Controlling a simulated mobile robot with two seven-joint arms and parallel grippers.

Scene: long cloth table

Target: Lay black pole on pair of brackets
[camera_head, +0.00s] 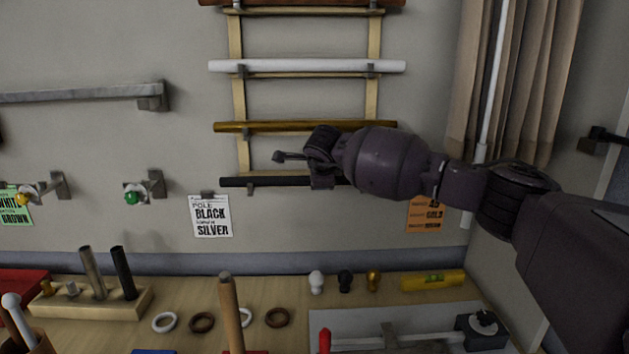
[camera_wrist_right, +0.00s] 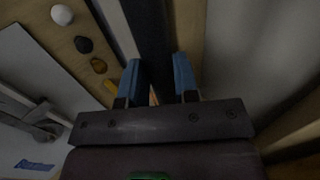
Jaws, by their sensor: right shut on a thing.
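The black pole (camera_head: 262,181) lies level at the lowest rung of the wooden wall rack. My right gripper (camera_head: 321,180) is at this pole, right of its visible left end, and my arm hides the pole's right part. In the right wrist view the dark pole (camera_wrist_right: 152,38) runs between the blue fingers of my right gripper (camera_wrist_right: 160,80), which is shut on it. Two empty wall brackets stand at left, one (camera_head: 154,187) with a green knob and one (camera_head: 58,187) with a yellow knob. My left gripper is not in view.
The wooden rack (camera_head: 239,95) holds a gold pole (camera_head: 270,127) and a white pole (camera_head: 300,66) above. A silver bar (camera_head: 85,93) hangs at upper left. A label card (camera_head: 210,216) hangs below the black pole. The bench (camera_head: 190,296) holds rings, knobs and upright rods.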

